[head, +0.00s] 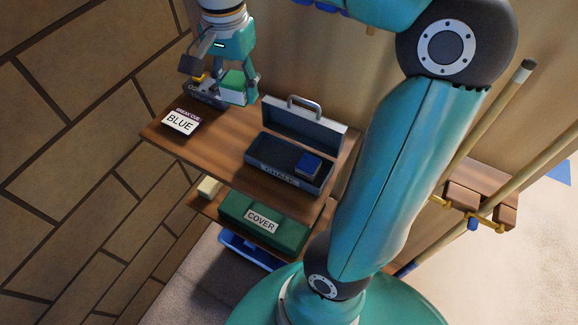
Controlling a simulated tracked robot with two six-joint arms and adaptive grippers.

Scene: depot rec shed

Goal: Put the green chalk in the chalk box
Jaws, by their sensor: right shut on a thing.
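The green chalk (232,80) is a small block with a green top and paler sides. My right gripper (222,83) is shut on it at the back left of the wooden shelf, its fingers around the block. Whether the chalk is clear of what lies beneath it is hard to tell. The chalk box (272,171) is a grey-blue case labelled CHALK, to the right of and nearer than the gripper. Its handled lid (303,122) stands open. A blue chalk (308,164) sits in its right part; its left part looks empty. My left gripper is not in view.
A dark box (206,99) with a partly hidden label stands under and behind the gripper. Below is a green box labelled COVER (288,232). Cue sticks (487,115) lean at right.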

